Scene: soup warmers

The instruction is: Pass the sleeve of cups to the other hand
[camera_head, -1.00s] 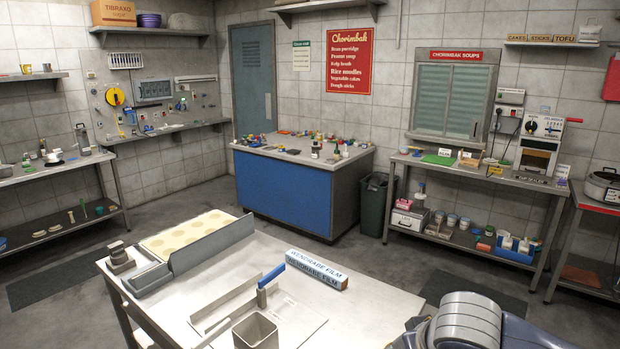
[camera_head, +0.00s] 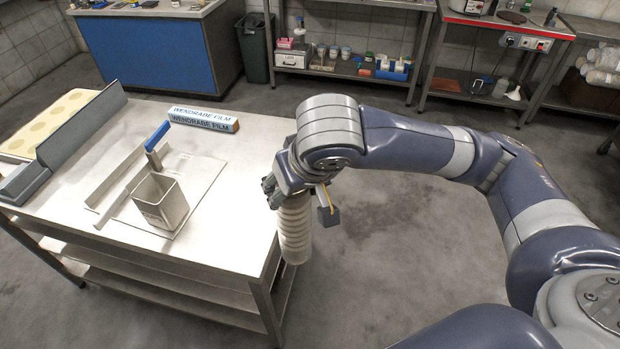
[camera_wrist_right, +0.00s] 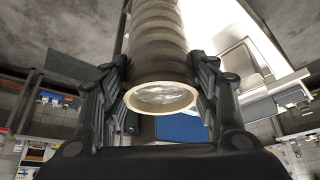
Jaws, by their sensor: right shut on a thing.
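The sleeve of cups (camera_head: 294,226) is a pale, ribbed stack that hangs below my right gripper (camera_head: 277,184), just beyond the right edge of the steel table. In the right wrist view the sleeve (camera_wrist_right: 158,50) runs away between the two fingers of my right gripper (camera_wrist_right: 160,98), its round open rim facing the camera. The fingers are shut on the sleeve from both sides. My left gripper is not in either view.
The steel table (camera_head: 239,190) bears a square metal container (camera_head: 160,203), a blue-handled tool (camera_head: 157,136), a film box (camera_head: 203,119) and a tray of pale rounds (camera_head: 45,125). Open floor (camera_head: 400,240) lies right of the table. Shelves and a bin (camera_head: 252,48) stand behind.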

